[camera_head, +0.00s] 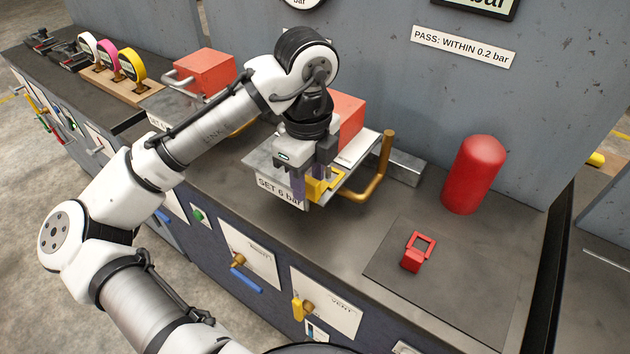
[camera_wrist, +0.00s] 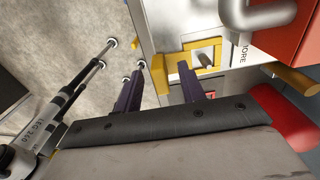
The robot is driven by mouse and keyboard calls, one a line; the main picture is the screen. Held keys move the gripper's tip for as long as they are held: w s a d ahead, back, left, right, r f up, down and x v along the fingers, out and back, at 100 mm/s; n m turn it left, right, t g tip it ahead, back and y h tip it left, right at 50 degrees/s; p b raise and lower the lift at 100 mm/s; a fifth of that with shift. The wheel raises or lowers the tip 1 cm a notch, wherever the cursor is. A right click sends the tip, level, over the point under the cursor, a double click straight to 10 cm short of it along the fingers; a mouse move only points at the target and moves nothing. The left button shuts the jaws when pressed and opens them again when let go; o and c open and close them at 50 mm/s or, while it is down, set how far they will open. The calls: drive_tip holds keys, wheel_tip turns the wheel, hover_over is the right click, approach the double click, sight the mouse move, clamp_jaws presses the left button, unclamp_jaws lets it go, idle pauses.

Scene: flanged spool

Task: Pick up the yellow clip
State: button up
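The yellow clip (camera_head: 318,190) is at the front edge of the metal plate with the "SET 6 bar" label. In the wrist view the clip (camera_wrist: 159,75) has a square open frame and a block-like end. My gripper (camera_head: 308,190) is over this edge, pointing down at the clip. In the wrist view my gripper's (camera_wrist: 161,75) two dark purple fingers are apart, with the block-like end of the clip between them. A gap shows between the left finger and the clip. The right finger overlaps the clip in the picture, and I cannot tell whether they touch.
A red block (camera_head: 349,118) and a brass pipe (camera_head: 384,170) are close by my gripper. Another red block (camera_head: 206,72) and several coloured gauges are at the left.

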drive_tip(key=shift+f, duration=0.6)
clamp_jaws()
drive_tip(key=shift+r, duration=0.1)
wheel_tip(320, 180, up, 20)
idle(0.4)
